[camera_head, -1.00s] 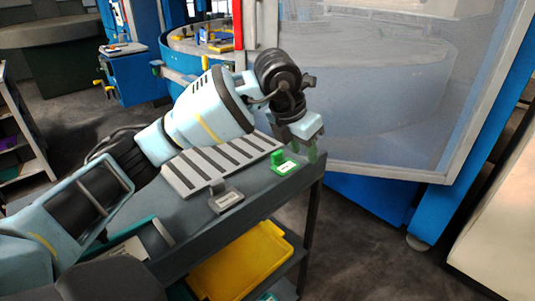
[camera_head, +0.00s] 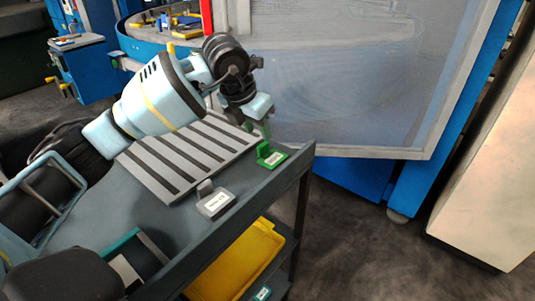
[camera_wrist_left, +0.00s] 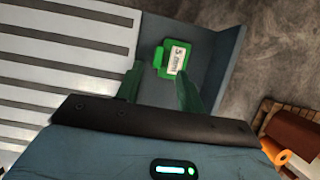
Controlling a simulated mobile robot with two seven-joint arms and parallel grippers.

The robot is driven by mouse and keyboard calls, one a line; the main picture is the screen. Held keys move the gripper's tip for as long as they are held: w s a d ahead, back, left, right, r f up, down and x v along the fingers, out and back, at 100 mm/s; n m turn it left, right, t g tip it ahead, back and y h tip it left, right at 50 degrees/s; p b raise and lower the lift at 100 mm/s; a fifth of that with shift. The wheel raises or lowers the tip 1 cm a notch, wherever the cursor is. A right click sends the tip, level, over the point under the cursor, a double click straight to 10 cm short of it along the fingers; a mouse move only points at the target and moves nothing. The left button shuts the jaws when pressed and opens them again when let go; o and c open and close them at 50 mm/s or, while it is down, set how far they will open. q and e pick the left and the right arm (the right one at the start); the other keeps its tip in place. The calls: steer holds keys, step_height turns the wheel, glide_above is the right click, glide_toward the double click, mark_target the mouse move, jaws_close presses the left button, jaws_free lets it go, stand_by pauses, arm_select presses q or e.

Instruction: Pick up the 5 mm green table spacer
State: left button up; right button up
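The green table spacer (camera_head: 270,155) stands near the far right corner of the cart top. In the left wrist view the spacer (camera_wrist_left: 173,58) shows a white label reading "5 mm". My left gripper (camera_head: 262,128) is just above and behind it in the head view. In the left wrist view its two green fingers (camera_wrist_left: 160,88) are spread apart, with the spacer beyond their tips and nothing between them.
A grey spacer (camera_head: 215,202) with a label stands nearer on the cart top (camera_head: 150,215). A slotted light plate (camera_head: 190,155) lies beside the spacers. A yellow bin (camera_head: 240,262) sits on the lower shelf. A mesh-panelled door (camera_head: 340,80) stands behind the cart.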

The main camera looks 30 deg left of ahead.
mark_target(263, 144)
arm_select(q)
steer(key=shift+x, duration=2.9)
steer(key=shift+a, duration=0.15)
steer(key=shift+c, duration=0.2)
jaws_close()
